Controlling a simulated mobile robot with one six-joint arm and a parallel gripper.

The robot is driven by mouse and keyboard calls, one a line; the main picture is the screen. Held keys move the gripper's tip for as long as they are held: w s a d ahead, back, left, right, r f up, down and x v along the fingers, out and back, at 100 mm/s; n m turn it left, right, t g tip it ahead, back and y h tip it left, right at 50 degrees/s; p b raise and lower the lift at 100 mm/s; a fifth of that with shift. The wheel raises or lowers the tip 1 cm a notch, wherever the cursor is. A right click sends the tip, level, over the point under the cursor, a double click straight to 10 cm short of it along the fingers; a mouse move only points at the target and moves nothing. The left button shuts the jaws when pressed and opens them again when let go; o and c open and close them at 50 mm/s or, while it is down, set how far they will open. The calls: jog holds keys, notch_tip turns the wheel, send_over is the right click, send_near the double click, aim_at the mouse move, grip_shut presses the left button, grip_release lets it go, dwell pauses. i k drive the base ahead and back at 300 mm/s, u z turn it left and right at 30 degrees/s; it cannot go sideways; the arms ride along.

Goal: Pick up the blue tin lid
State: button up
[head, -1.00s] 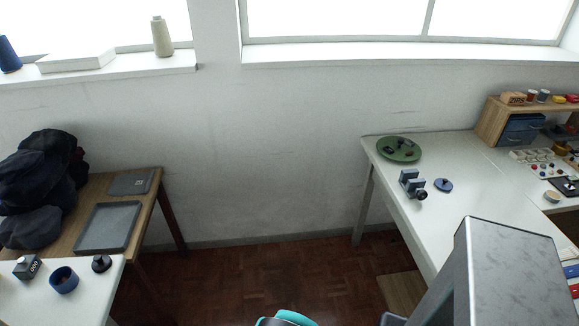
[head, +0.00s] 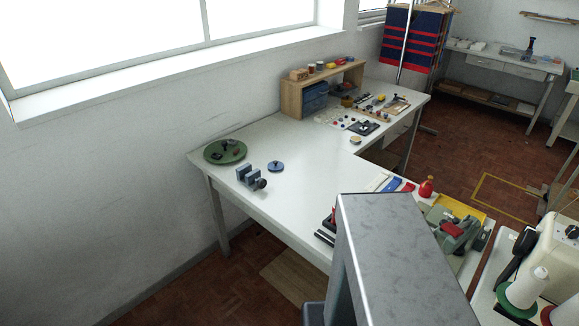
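A small round blue lid (head: 276,167) with a dark knob-like spot on top lies flat on the white table (head: 235,198), near its left end. A grey-blue vise-like device (head: 250,177) stands just to its left and nearer to me. A green round tray (head: 212,158) with small dark pieces in it lies further left by the wall. My gripper is not in view. A large grey part of my own body fills the lower middle and stands well to the right of the lid.
A wooden shelf unit (head: 291,100) with a blue drawer stands at the back of the table. Small parts and a dark pad (head: 363,128) lie to its right. A yellow tray (head: 474,213) and a green machine (head: 452,236) are at the lower right. The table around the lid is mostly clear.

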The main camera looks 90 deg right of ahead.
aim_at(276, 165)
jog(key=u, duration=1)
jog(key=k, duration=0.1)
jog(key=z, duration=2.4)
jog(key=k, duration=0.65)
jog(key=z, duration=0.5)
jog(key=i, duration=1)
